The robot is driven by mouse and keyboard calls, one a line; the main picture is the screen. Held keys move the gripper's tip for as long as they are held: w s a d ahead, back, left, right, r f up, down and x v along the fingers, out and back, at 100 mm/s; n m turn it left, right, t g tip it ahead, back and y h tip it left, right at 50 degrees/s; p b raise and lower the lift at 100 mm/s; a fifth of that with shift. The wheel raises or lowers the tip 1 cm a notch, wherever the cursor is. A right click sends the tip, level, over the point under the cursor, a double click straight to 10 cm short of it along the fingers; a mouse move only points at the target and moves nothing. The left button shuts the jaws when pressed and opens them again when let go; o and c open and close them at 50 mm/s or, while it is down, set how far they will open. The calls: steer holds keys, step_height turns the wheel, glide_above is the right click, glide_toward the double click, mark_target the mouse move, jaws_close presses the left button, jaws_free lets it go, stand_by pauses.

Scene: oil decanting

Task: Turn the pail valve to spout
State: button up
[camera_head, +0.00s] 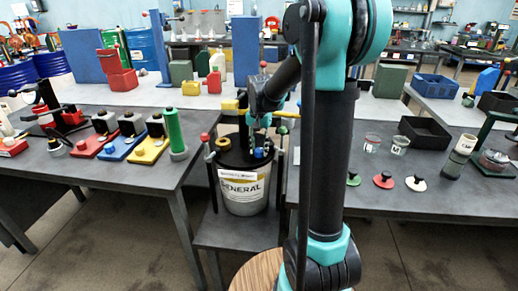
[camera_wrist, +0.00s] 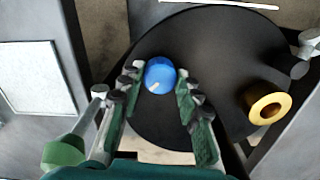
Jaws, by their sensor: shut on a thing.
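The white pail (camera_head: 243,199) with a black lid and a "GENERAL" label stands on a low grey stand between two tables. In the wrist view, a round blue knob (camera_wrist: 160,75) with a pale pointer mark sits over the black lid (camera_wrist: 205,45). I take this knob to be the pail valve. My gripper (camera_wrist: 157,84) is shut on the knob, with one finger on each side. A brass ring-shaped fitting (camera_wrist: 268,107) lies to the right on the lid. In the head view my gripper reaches down over the pail top, and the arm hides part of that area.
The left table holds red, blue and yellow blocks and a green cylinder (camera_head: 175,130). The right table holds a black tray (camera_head: 425,133), jars and small knobbed discs.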

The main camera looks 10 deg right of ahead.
mark_target(259, 150)
stand_by(0.5)
steer(key=o, duration=1.1)
steer(key=shift+o, duration=0.2)
steer(key=shift+r, duration=0.1)
step_height(259, 150, up, 12)
